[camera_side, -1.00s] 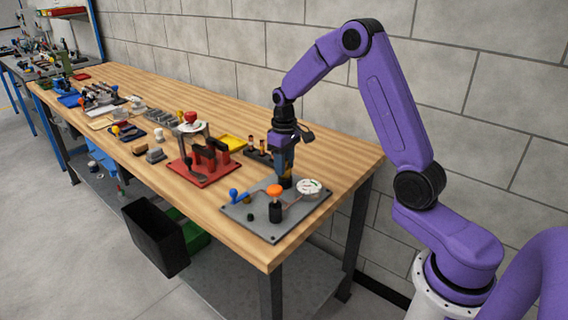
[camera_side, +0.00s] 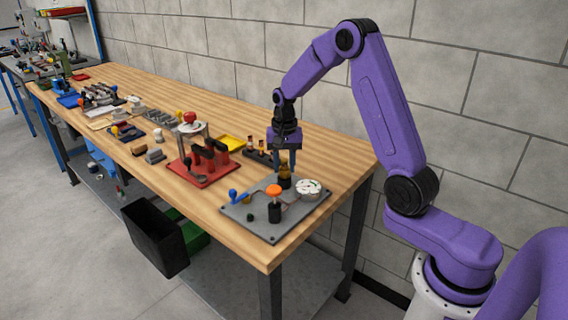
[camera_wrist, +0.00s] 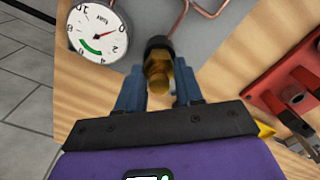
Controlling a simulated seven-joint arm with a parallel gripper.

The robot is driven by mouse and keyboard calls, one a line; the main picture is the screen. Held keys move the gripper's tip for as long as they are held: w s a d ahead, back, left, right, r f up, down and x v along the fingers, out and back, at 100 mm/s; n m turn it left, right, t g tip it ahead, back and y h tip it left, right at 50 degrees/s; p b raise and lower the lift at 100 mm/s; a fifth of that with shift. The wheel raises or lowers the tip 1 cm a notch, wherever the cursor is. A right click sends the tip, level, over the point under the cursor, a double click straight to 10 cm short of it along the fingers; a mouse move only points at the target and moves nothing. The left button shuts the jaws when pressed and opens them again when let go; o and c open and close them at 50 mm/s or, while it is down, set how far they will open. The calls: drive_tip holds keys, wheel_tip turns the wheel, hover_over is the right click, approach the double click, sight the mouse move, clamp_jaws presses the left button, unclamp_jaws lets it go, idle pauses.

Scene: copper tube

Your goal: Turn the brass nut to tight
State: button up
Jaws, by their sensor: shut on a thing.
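The brass nut (camera_wrist: 157,72) sits on a dark fitting at the edge of the grey plate (camera_side: 255,225). In the wrist view it lies between the two blue fingers of my gripper (camera_wrist: 159,92), and my gripper is shut on it. In the side view my gripper (camera_side: 286,168) points straight down over the fitting (camera_side: 285,182), with its fingers around the top. How tight the nut is cannot be told.
The plate also carries an orange knob (camera_side: 274,190), a blue lever (camera_side: 236,195) and copper tube (camera_wrist: 182,15). A red fixture (camera_side: 205,165) stands to the left, with a yellow tray (camera_side: 232,142) behind it. The wood in front is clear.

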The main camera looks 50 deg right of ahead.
drive_tip(key=m, duration=0.6)
drive_tip(key=shift+m, duration=0.3)
idle(0.4)
drive_tip(key=o, duration=1)
drive_tip(key=shift+o, duration=0.2)
wheel_tip(320, 180, up, 18)
drive_tip(key=shift+f, duration=0.25)
drive_tip(key=shift+s, duration=0.1)
